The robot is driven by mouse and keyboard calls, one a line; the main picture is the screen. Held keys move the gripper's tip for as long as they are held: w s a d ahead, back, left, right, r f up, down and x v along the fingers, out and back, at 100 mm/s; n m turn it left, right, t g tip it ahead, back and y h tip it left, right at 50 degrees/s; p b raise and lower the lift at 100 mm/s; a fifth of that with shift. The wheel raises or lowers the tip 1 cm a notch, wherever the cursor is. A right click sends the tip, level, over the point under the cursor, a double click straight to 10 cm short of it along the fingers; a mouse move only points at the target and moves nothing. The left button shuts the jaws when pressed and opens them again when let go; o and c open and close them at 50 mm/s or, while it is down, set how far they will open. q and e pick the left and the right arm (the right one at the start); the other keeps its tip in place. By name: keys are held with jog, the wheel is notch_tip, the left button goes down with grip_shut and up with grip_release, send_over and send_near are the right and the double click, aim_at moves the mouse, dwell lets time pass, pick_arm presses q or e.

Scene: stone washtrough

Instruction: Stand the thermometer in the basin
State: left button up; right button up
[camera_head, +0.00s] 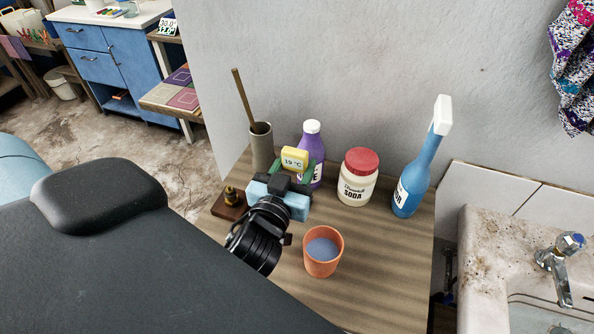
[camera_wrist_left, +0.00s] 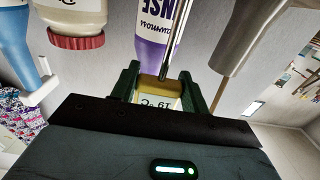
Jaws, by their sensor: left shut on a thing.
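The thermometer (camera_head: 294,160) has a yellow head reading 19 °C. My left gripper (camera_head: 295,173) is shut on this head and holds it above the wooden table, in front of the purple bottle. In the left wrist view the yellow head (camera_wrist_left: 158,97) sits between the green fingers, and a thin metal probe (camera_wrist_left: 178,45) extends from it. In the head view the probe is hidden. A stained stone basin (camera_head: 475,255) with a chrome, blue-capped tap (camera_head: 557,265) is at the right edge, well apart from the gripper; only part of it shows. My right gripper is not in view.
On the table (camera_head: 385,265) stand a terracotta cup (camera_head: 322,262), a purple bottle (camera_head: 312,140), a red-lidded soda jar (camera_head: 357,185), a tall blue bottle (camera_head: 415,175) and a beige holder (camera_head: 262,150) with a stick. A wall rises behind. The table's right front is clear.

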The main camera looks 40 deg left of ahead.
pick_arm(q)
jog(key=shift+f, duration=0.65)
jog(key=shift+f, duration=0.15)
jog(key=o, duration=1.1)
